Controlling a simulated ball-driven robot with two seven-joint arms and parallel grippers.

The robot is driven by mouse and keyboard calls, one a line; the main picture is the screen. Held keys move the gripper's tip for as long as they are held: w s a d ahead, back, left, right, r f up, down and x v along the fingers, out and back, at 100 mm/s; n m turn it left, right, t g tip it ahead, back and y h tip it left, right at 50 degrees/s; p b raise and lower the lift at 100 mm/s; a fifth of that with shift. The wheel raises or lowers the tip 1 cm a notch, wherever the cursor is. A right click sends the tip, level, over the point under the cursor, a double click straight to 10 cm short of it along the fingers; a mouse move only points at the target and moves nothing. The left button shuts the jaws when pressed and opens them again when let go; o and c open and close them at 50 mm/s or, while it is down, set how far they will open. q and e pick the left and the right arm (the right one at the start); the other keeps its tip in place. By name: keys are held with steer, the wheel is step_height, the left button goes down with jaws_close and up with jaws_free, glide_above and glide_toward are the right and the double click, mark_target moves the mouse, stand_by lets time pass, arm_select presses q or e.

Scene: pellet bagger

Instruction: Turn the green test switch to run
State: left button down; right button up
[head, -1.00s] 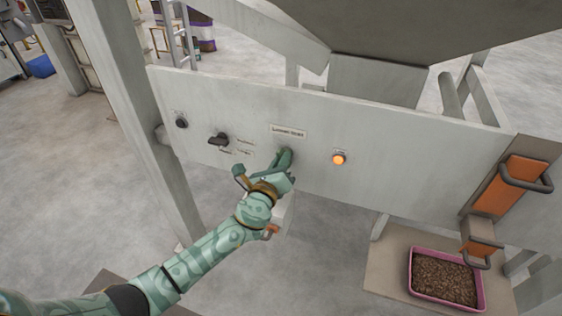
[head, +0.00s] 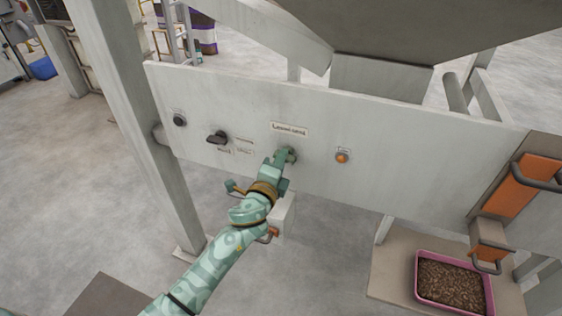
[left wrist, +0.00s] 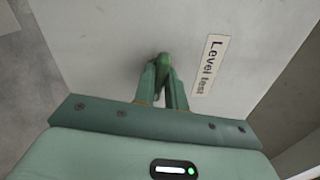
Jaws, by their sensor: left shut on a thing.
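The green test switch (head: 291,153) sits on the pale grey panel (head: 400,172), just below a printed label (head: 290,129). In the left wrist view the switch (left wrist: 163,59) shows between the fingertips, and the label beside it (left wrist: 210,65) reads "Level test". My left gripper (head: 283,157) is shut on the switch, and its fingers also show in the left wrist view (left wrist: 163,75). The fingers hide most of the knob, so I cannot tell its exact setting. My right gripper is not in view.
An orange lamp (head: 342,156) is right of the switch and looks dull. A black selector knob (head: 217,137) and a round black knob (head: 180,120) are to the left.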

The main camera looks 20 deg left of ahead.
arm_select(q)
steer(key=shift+f+n, duration=0.1)
steer(key=shift+n, duration=0.7)
steer(key=c, duration=1.4)
jaws_free()
steer(key=shift+c, duration=0.2)
steer(key=s+p, duration=0.1)
steer(key=s, duration=1.5)
steer(key=shift+s+a, duration=0.15)
steer(key=shift+a, duration=0.15)
